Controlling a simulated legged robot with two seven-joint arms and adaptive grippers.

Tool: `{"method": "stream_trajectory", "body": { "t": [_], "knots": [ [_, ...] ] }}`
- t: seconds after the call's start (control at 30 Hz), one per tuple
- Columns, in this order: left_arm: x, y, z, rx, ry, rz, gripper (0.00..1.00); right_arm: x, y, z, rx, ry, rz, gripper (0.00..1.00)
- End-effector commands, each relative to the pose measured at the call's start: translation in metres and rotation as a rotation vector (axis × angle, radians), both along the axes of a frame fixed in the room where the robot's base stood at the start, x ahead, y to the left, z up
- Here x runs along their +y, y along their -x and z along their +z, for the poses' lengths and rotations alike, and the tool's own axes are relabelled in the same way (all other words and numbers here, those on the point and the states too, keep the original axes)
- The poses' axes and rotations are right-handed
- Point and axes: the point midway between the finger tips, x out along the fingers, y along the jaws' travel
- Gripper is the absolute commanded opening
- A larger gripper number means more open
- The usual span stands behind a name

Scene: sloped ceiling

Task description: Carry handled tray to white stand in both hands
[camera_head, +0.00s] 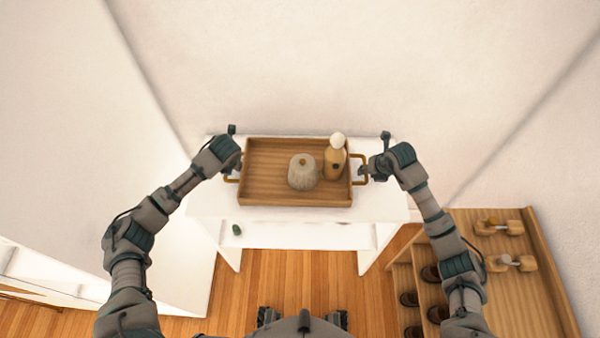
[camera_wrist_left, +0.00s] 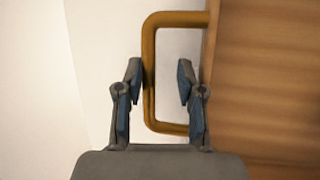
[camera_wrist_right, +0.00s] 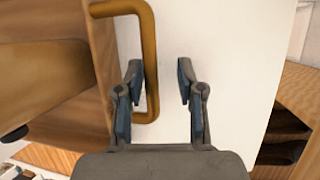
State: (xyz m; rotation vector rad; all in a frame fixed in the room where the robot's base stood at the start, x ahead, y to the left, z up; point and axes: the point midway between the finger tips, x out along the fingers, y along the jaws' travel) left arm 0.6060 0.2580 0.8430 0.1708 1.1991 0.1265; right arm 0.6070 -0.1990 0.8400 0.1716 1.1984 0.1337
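The wooden handled tray (camera_head: 265,182) rests on the white stand (camera_head: 290,234) against the wall. A pale ribbed round jar (camera_head: 303,173) and a tan bottle with a white top (camera_head: 335,160) stand upright in it. My left gripper (camera_head: 232,172) is at the tray's left brass handle (camera_wrist_left: 149,75); its fingers are open, one on either side of the handle bar. My right gripper (camera_head: 366,170) is at the right brass handle (camera_wrist_right: 150,65). Its fingers are also open with the bar between them, close to the left finger in the right wrist view.
A small green object (camera_head: 236,229) lies on the stand's lower shelf. Wooden floor (camera_head: 300,275) shows in front; a white panel (camera_head: 130,150) rises at the left.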

Motion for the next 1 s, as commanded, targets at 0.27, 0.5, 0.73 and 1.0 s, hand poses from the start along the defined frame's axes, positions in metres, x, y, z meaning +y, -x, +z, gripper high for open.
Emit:
{"method": "stream_trajectory", "body": {
  "t": [0.27, 0.5, 0.73, 1.0],
  "knots": [
    [-0.010, 0.014, 0.040, -0.005, -0.003, -0.001, 0.38, 0.000, 0.000, 0.000, 0.000, 0.001, 0.000, 0.38],
    [-0.026, 0.032, 0.087, -0.004, -0.007, -0.002, 0.38, -0.003, 0.000, -0.001, 0.001, -0.002, -0.001, 0.38],
    [-0.031, 0.042, 0.108, -0.001, -0.007, -0.001, 0.38, -0.002, 0.000, 0.000, 0.000, 0.001, -0.001, 0.38],
    [-0.029, 0.043, 0.110, -0.001, -0.005, 0.000, 0.38, -0.010, 0.014, 0.038, -0.004, 0.003, -0.002, 0.38]
  ]
}}
